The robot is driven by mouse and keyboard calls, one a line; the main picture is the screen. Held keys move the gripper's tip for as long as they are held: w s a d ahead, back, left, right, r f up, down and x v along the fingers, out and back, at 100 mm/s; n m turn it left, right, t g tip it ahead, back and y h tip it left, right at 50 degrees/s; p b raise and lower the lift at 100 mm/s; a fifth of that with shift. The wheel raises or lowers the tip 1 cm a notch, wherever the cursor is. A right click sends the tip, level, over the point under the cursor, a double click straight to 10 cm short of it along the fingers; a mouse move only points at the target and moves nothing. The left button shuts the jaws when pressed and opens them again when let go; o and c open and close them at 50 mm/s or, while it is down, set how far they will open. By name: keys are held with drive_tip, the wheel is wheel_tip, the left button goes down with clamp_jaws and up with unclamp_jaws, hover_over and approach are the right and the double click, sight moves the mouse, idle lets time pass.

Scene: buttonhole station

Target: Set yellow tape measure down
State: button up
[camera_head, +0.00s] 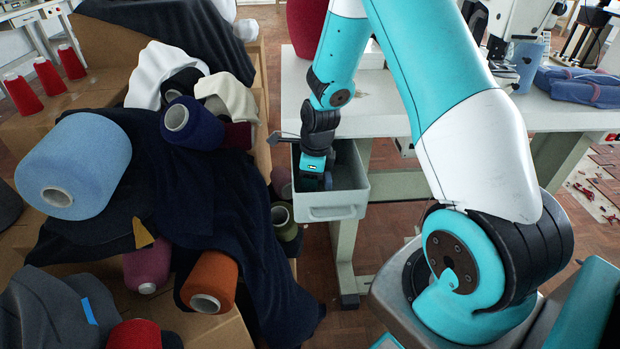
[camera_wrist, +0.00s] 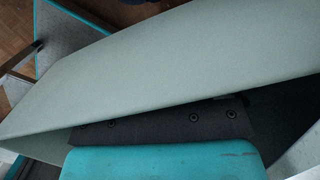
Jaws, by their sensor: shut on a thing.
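My gripper (camera_head: 314,181) points down into a grey drawer or bin (camera_head: 333,214) below the white table. In the wrist view, the teal part of my gripper (camera_wrist: 165,162) sits close beside a pale grey-green wall (camera_wrist: 180,75), which blocks most of that view. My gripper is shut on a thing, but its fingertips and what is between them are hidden. No yellow tape measure can be made out in either view.
The white table (camera_head: 470,112) stands above the bin. Left of the bin is a cardboard box heaped with dark cloth (camera_head: 235,225) and yarn cones, including a blue cone (camera_head: 80,160) and an orange cone (camera_head: 210,280). Wooden floor shows below the bin.

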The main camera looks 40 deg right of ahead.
drive_tip(key=shift+f, duration=0.2)
drive_tip(key=o, duration=0.6)
drive_tip(key=shift+r, duration=0.1)
